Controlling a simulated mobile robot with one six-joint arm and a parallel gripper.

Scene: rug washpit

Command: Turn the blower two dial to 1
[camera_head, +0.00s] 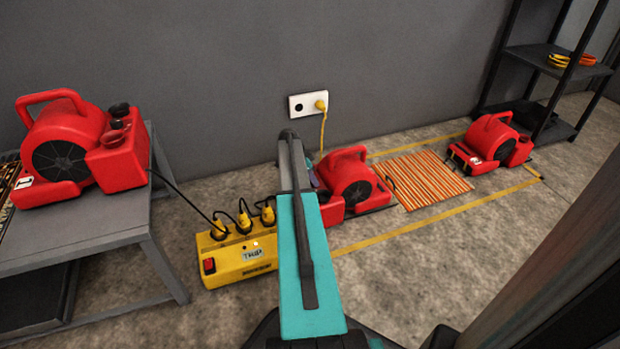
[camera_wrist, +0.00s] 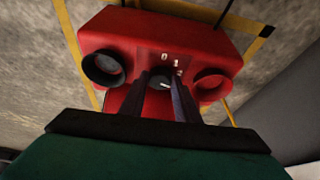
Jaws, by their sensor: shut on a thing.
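The red blower in the middle (camera_head: 350,178) stands on the floor, partly behind my arm. In the wrist view a red blower's control face (camera_wrist: 215,50) fills the upper middle, with the marks 0, 1 and 2. A small dark dial (camera_wrist: 160,83) with a white pointer line sits below the marks, between my fingers. The pointer lies toward the right, near the 2; its exact setting is hard to tell. My gripper (camera_wrist: 162,85) is shut on the dial. My arm hides the gripper in the head view.
Another red blower (camera_head: 62,150) stands on a grey table (camera_head: 100,232) at left, and one (camera_head: 492,140) on the floor at right. A yellow power box (camera_head: 235,262) with several plugs sits left of my arm.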

